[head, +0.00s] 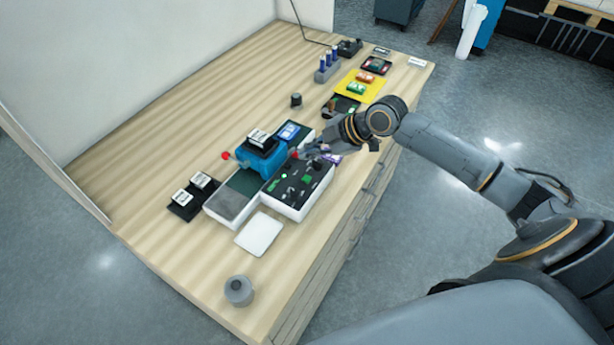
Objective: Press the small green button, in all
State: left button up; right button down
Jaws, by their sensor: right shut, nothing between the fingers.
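A white box with a black top, the control panel (322,187), stands near the right edge of the wooden table. A small round green button (284,177) shows on the left part of its top. A larger green patch (307,179) lies right of it, with small light knobs around. My right gripper (306,152) is shut and empty over the far end of the panel, apart from the green button. Whether its fingertips touch anything there cannot be told. My left gripper is not in view.
A blue device (260,160) with a red knob (226,155) stands left of the panel. A white plate (259,234) and a grey round weight (239,290) lie in front. A yellow mat (376,92) with coloured blocks lies farther back.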

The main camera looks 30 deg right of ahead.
aim_at(310, 179)
jog(key=shift+w+d+r, duration=0.3)
jog(key=shift+w+r, duration=0.1)
jog(key=shift+r, duration=0.2)
jog(key=shift+f, duration=0.1)
notch_tip(310, 179, down, 9)
jog(key=b, duration=0.6)
jog(key=shift+r+b, duration=0.2)
jog(key=shift+b, duration=0.15)
dwell(0.8)
jog(key=shift+f+b, duration=0.3)
jog(key=shift+f, duration=0.15)
